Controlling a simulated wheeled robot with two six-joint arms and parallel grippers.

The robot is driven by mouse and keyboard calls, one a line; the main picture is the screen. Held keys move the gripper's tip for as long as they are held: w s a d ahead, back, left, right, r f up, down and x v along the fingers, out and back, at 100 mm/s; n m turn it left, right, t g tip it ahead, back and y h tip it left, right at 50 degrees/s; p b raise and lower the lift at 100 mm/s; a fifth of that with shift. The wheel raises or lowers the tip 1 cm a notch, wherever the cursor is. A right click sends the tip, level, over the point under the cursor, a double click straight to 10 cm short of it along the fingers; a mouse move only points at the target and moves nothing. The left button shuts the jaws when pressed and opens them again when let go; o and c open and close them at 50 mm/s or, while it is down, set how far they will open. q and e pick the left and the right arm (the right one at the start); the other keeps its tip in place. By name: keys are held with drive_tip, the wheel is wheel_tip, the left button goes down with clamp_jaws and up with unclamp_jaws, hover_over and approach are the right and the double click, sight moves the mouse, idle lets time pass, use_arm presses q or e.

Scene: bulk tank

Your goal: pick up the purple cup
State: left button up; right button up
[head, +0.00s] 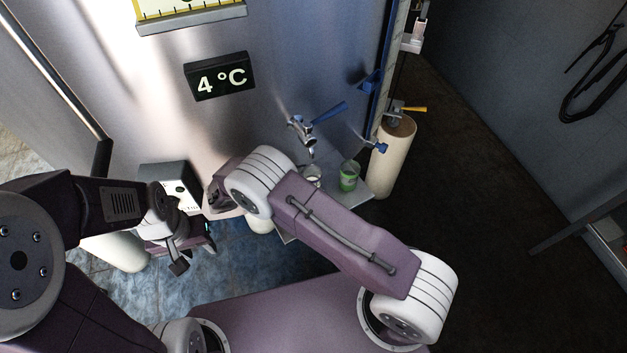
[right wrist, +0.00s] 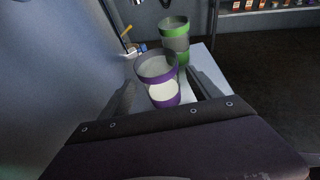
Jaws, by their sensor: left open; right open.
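The purple cup (right wrist: 158,90) stands upright in the right wrist view, with purple bands and a pale middle. My right gripper (right wrist: 164,84) is open, with one finger on each side of the cup in that view; I cannot tell whether either finger touches it. In the head view a cup (head: 312,172) shows beside the tap, its lower part hidden by my right arm; its purple colour is not clear there. My right gripper's fingers are hidden in the head view. My left gripper (head: 193,256) is open and empty at the lower left, far from the cups.
A green cup (right wrist: 174,40) stands close behind the purple one; it also shows in the head view (head: 349,176). Both are on a small pale shelf (head: 381,183) below a blue-handled tap (head: 315,122) on the steel tank. A cream cylinder (head: 392,160) stands to the right.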

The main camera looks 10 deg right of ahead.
drive_tip(key=x, duration=0.4)
drive_tip(key=shift+d+p, duration=0.25)
drive_tip(key=shift+p, duration=0.05)
drive_tip(key=shift+w+d+f, duration=0.1)
drive_tip(key=shift+d, duration=0.2)
drive_tip(key=shift+a, duration=0.1)
drive_tip(key=c, duration=0.4)
clamp_jaws()
